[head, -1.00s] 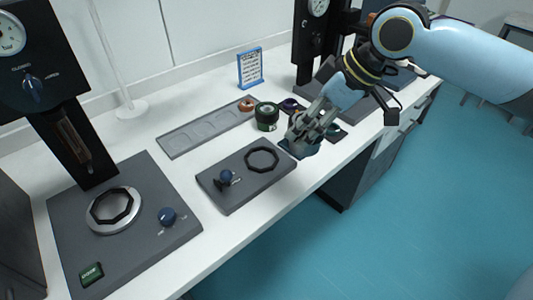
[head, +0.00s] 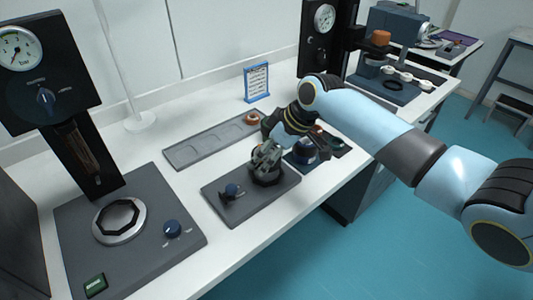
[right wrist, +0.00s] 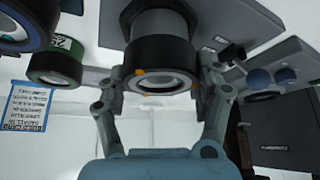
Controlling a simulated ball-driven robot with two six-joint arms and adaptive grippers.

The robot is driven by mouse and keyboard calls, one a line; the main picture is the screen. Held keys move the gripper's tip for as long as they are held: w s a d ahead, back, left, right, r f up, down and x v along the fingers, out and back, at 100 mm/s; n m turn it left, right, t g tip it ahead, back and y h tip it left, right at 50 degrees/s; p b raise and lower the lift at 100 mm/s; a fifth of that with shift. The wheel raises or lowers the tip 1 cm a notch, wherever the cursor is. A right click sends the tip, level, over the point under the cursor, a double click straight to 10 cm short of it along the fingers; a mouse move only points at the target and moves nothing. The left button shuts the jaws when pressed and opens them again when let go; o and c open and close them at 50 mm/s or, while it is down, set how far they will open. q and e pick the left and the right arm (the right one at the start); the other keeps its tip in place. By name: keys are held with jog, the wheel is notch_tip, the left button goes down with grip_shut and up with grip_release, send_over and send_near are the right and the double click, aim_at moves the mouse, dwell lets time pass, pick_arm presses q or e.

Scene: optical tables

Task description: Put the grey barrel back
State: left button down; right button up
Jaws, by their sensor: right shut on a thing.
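My right gripper (head: 265,160) is over the right part of the small dark grey plate (head: 235,205), where the black octagonal ring was visible earlier. In the right wrist view, its fingers are shut on the grey barrel (right wrist: 160,22), around the barrel's wide black collar (right wrist: 160,57). The barrel's far end points to the plate. I cannot tell whether it sits in the ring or is just above it, because gripper and barrel cover the ring. A blue knob (head: 232,189) stands on the plate's left part. My left gripper is not in view.
A green-banded barrel (right wrist: 55,62) and a blue-banded one (right wrist: 20,28) are close by in the right wrist view. A long grey tray (head: 200,152) lies behind the plate. A gauge stand (head: 45,60) is at left, a blue-framed sign (head: 257,83) at the back.

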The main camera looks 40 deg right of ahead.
jog(key=shift+f, duration=0.45)
jog(key=o, duration=1.4)
jog(key=shift+s+d+r, duration=0.1)
jog(key=shift+r, duration=0.3)
jog(key=v, duration=1.1)
jog(key=shift+s+r, duration=0.1)
jog(key=shift+r, duration=0.1)
